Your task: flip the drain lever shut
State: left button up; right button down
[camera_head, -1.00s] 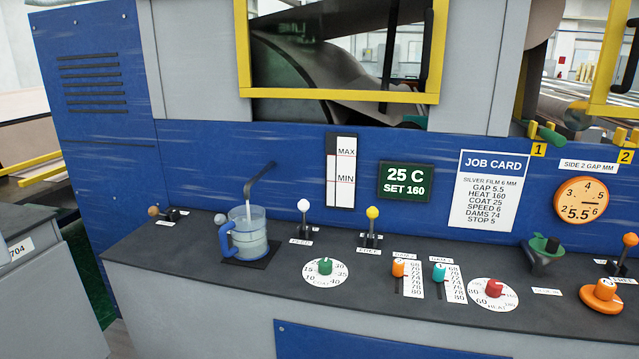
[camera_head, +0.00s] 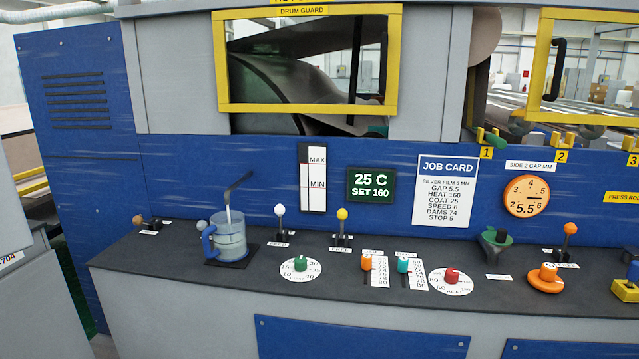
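A small lever with a brown knob (camera_head: 137,220) lies low at the left end of the dark counter, its knob pointing left. The label beside it is too small to read, so I cannot confirm that it is the drain lever. To its right a clear jug with a blue handle (camera_head: 230,238) stands on a dark pad under a bent grey spout (camera_head: 236,184). A pale stream shows between spout and jug. A white-knobbed lever (camera_head: 279,212) and a yellow-knobbed lever (camera_head: 342,216) stand upright farther right. Neither of my grippers is in view.
The counter (camera_head: 180,270) also carries a green dial (camera_head: 300,263), orange and teal sliders, a red dial (camera_head: 451,276), a green-topped funnel-like part (camera_head: 496,240) and an orange-knobbed lever (camera_head: 569,232). A blue panel with gauge and job card stands behind. A grey cabinet (camera_head: 30,300) stands at left.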

aim_at(202, 225)
jog(key=z, duration=0.05)
jog(key=i, duration=0.9)
jog(key=u, duration=0.1)
